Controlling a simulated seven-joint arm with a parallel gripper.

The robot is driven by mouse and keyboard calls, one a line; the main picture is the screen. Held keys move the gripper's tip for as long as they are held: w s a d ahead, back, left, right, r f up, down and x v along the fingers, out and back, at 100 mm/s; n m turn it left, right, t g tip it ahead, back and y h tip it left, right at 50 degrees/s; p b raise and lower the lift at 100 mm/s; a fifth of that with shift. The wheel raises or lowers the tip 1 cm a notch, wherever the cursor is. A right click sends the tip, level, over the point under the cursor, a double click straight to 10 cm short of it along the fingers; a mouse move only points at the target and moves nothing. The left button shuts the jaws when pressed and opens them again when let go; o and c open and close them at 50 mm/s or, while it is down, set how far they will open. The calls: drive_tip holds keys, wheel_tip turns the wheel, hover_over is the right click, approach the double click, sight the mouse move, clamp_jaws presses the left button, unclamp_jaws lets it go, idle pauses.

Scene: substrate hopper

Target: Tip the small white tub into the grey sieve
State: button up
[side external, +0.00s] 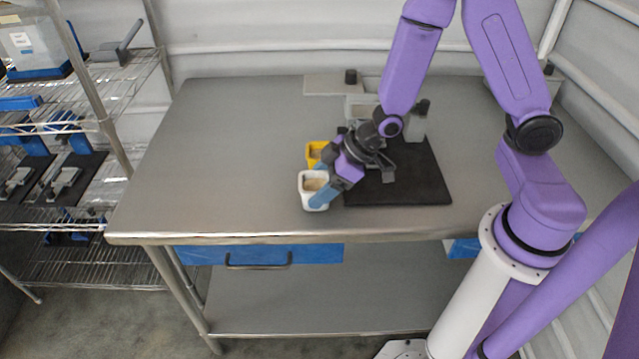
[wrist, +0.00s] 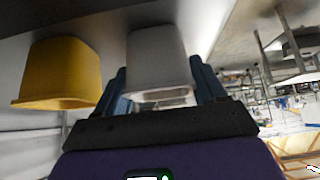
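The small white tub (side external: 313,189) stands upright near the front of the steel table, with pale brownish material inside. My gripper (side external: 325,190) reaches it from the right, its blue fingers at the tub. In the wrist view the white tub (wrist: 158,60) sits between the two fingers of my gripper (wrist: 162,88), which appear to press its sides. I cannot tell whether its base is off the table. The grey sieve is not clearly made out; a grey box-like part (side external: 361,106) behind my arm is partly hidden.
A yellow tub (side external: 316,152) with similar contents stands just behind the white one, and shows at left in the wrist view (wrist: 62,72). A black mat (side external: 420,185) lies to the right. The table's left half (side external: 220,150) is clear. A wire shelf (side external: 125,85) stands at left.

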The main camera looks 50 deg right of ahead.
drive_tip(key=shift+r, duration=3)
